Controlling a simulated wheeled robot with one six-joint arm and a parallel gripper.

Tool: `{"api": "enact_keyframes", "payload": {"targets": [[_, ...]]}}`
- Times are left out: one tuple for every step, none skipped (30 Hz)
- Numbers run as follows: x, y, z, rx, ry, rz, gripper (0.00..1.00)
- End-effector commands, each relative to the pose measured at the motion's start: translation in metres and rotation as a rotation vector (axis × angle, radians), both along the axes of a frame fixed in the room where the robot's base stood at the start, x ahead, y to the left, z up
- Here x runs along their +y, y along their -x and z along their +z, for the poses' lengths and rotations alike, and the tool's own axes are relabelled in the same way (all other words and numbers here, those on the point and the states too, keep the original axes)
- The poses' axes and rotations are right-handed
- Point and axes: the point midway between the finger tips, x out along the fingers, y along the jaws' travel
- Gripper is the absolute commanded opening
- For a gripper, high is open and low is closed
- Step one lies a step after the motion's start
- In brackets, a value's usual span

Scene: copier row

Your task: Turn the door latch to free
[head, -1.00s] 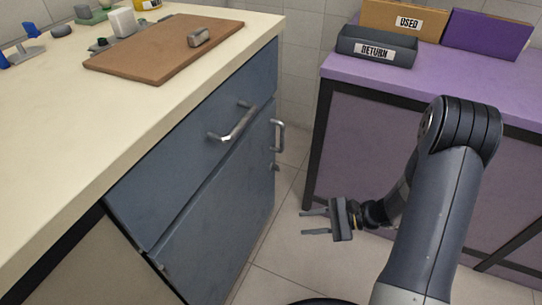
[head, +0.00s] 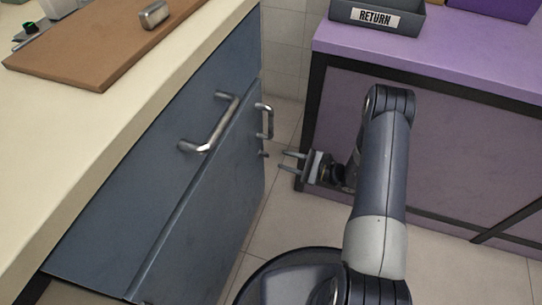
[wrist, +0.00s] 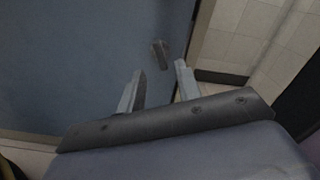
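The door latch is a small grey metal piece (wrist: 160,54) on the blue door (wrist: 80,60) in the wrist view, close to the door's right edge. In the head view the latch (head: 264,154) is a tiny piece below the vertical door handle (head: 268,121). My gripper (head: 282,160) is open and empty, just right of the latch in the head view, its fingers pointing left toward the cabinet. In the wrist view the fingers (wrist: 158,85) stand apart, with the latch beyond their tips and in line with the gap. I see no contact.
A drawer handle (head: 212,127) sticks out from the cabinet's drawer front. A purple-topped table (head: 450,65) with a black frame stands behind my arm, bearing the RETURN tray (head: 345,19). A brown board (head: 90,50) lies on the cream counter (head: 60,130). Tiled floor lies between them.

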Motion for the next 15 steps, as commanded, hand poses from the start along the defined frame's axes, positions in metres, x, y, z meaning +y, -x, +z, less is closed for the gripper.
{"api": "enact_keyframes", "payload": {"targets": [[0.011, -0.003, -0.002, -0.001, 0.001, 0.005, 0.33], [0.016, -0.005, -0.002, -0.001, 0.001, 0.005, 0.33], [0.022, -0.007, -0.002, -0.001, 0.001, 0.005, 0.33], [0.027, -0.009, -0.002, -0.001, 0.001, 0.004, 0.33], [0.031, -0.01, -0.002, -0.001, 0.001, 0.005, 0.33], [0.036, -0.012, -0.002, -0.001, 0.001, 0.004, 0.33], [0.04, -0.014, -0.002, -0.001, 0.001, 0.004, 0.33], [0.043, -0.015, -0.001, -0.002, 0.001, 0.004, 0.33], [0.046, -0.016, -0.001, -0.002, 0.001, 0.003, 0.33], [0.049, -0.017, -0.001, -0.002, 0.001, 0.002, 0.33], [0.05, -0.018, -0.001, -0.001, 0.001, 0.002, 0.33], [0.053, -0.019, -0.001, -0.001, 0.001, 0.002, 0.33], [0.054, -0.019, 0.0, -0.001, 0.001, 0.002, 0.33], [0.055, -0.019, 0.0, -0.001, 0.001, 0.002, 0.33], [0.055, -0.02, 0.0, 0.0, 0.002, 0.0, 0.33]]}}
